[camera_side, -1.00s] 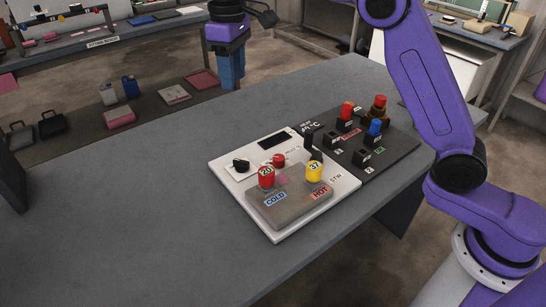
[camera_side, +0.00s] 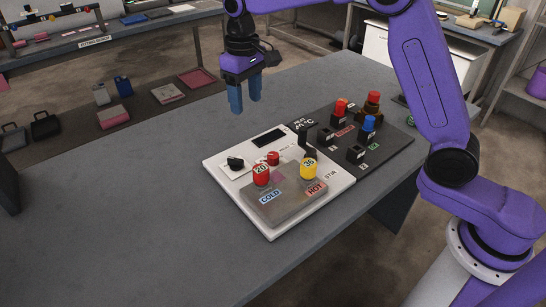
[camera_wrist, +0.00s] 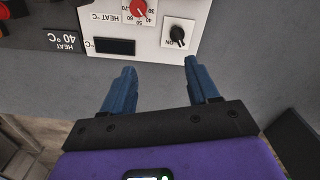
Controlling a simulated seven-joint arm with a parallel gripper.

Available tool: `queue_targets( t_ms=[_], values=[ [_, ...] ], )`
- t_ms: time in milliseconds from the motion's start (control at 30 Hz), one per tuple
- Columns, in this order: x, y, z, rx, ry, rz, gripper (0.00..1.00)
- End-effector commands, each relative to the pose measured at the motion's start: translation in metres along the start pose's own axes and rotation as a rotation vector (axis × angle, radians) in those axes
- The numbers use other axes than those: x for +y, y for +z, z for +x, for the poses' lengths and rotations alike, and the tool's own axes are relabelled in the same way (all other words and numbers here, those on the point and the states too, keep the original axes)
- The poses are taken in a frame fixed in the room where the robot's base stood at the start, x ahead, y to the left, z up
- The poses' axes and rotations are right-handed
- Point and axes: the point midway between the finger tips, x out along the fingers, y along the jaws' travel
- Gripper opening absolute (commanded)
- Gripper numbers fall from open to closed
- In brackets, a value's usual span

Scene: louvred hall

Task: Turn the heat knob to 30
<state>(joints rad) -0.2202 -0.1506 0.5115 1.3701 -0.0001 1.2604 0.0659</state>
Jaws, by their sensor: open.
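The heat knob is a small red knob (camera_side: 273,158) on the white panel (camera_side: 222,171). In the wrist view the red knob (camera_wrist: 138,8) is at the top edge, partly cut off, beside a printed scale with 30 to 70 and "HEAT °C". I cannot tell for certain which number its pointer marks. My gripper (camera_side: 245,104) is above the table behind the panel, apart from the knob. In the wrist view my gripper (camera_wrist: 160,66) has its two blue fingers spread and nothing between them.
A black knob (camera_side: 235,162) marked ON and a dark display (camera_side: 269,137) flank the red knob. A red cylinder (camera_side: 261,175) and yellow cylinder (camera_side: 308,169) stand on a grey block. A dark board (camera_side: 382,151) with several fittings adjoins. The table's left is clear.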

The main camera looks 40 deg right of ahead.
Motion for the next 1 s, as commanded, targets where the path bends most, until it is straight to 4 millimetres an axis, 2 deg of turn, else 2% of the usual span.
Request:
queue_targets(
  t_ms=[100, 200, 367, 667, 1000],
  values=[
    [0.015, 0.018, 0.03, -0.005, 0.0, 0.12, 0.6],
    [0.023, 0.032, 0.049, -0.004, 0.0, 0.202, 0.6],
    [0.031, 0.048, 0.067, -0.001, 0.0, 0.284, 0.6],
    [0.033, 0.052, 0.083, -0.001, 0.0, 0.307, 0.6],
    [0.033, 0.052, 0.123, -0.003, 0.0, 0.305, 0.6]
  ],
)
